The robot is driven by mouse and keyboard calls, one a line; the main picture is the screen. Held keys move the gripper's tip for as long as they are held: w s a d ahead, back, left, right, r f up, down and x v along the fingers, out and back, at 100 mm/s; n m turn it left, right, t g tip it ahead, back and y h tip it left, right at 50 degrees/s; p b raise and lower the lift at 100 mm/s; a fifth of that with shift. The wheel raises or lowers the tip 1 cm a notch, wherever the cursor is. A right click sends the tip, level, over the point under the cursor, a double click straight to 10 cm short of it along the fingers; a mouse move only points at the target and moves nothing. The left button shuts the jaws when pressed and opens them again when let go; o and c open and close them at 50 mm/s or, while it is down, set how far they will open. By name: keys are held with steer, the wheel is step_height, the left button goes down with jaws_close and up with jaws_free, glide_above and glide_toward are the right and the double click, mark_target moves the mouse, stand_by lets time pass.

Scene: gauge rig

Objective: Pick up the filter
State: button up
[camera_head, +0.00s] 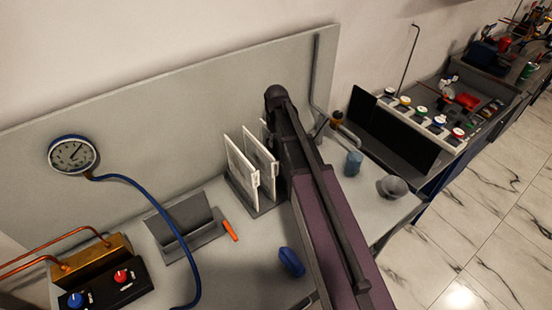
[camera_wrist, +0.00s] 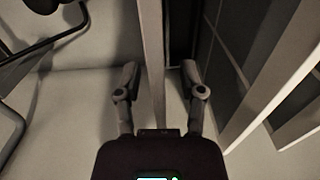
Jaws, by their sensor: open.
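White-framed flat filters (camera_head: 241,172) stand upright side by side in a dark rack (camera_head: 262,208) on the bench, left of my arm. A second filter (camera_head: 261,160) stands just right of the first, and a further one is mostly hidden behind my arm. In the wrist view my gripper (camera_wrist: 158,67) is open, with one finger on each side of the pale edge of a filter (camera_wrist: 151,35). Gaps show between both fingers and this edge, so I see no grip. More filter frames (camera_wrist: 268,85) lean across the right of the wrist view. My arm hides the gripper in the head view.
A blue cup (camera_head: 353,163) and a grey rounded object (camera_head: 392,187) stand right of my arm. A blue object (camera_head: 291,262), an orange piece (camera_head: 230,230) and a grey angled stand (camera_head: 183,225) are in front. A gauge (camera_head: 72,155) with a blue hose is at left.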

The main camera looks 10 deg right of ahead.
stand_by(0.3)
jaws_close()
steer(key=shift+r, duration=0.2)
step_height(320, 180, up, 10)
steer(key=p, duration=1)
steer(key=shift+f, duration=0.15)
stand_by(0.9)
